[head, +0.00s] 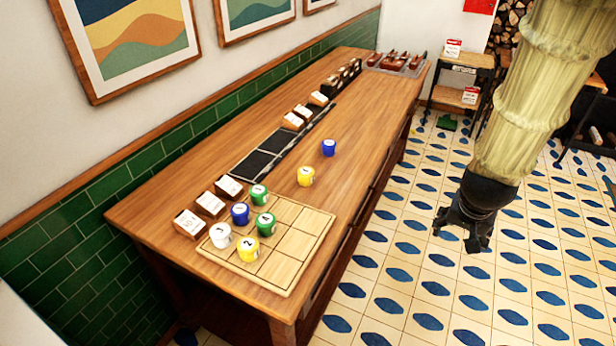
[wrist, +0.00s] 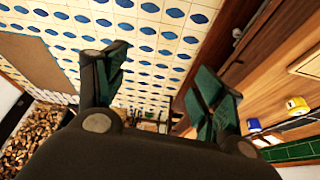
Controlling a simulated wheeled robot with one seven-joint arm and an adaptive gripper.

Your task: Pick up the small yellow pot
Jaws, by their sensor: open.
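Two yellow pots show in the head view. One yellow pot (head: 306,176) stands on the bare wooden counter (head: 350,200), in front of a blue pot (head: 329,147). The other yellow pot (head: 248,248) stands on the light wooden grid board (head: 290,215) at the near end. They look close in size; I cannot tell which is smaller. My gripper (head: 468,238) hangs over the tiled floor, right of the counter, open and empty. In the wrist view my gripper (wrist: 163,90) has its fingers spread; a yellow pot (wrist: 297,105) shows at the right edge.
A white pot (head: 220,235), a blue pot (head: 240,213) and green pots (head: 266,224) share the board. Labelled wooden blocks (head: 210,204) and dark inset panels (head: 263,155) line the wall side. A tray (head: 397,62) is at the far end. Patterned floor (head: 430,270) is open on the right.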

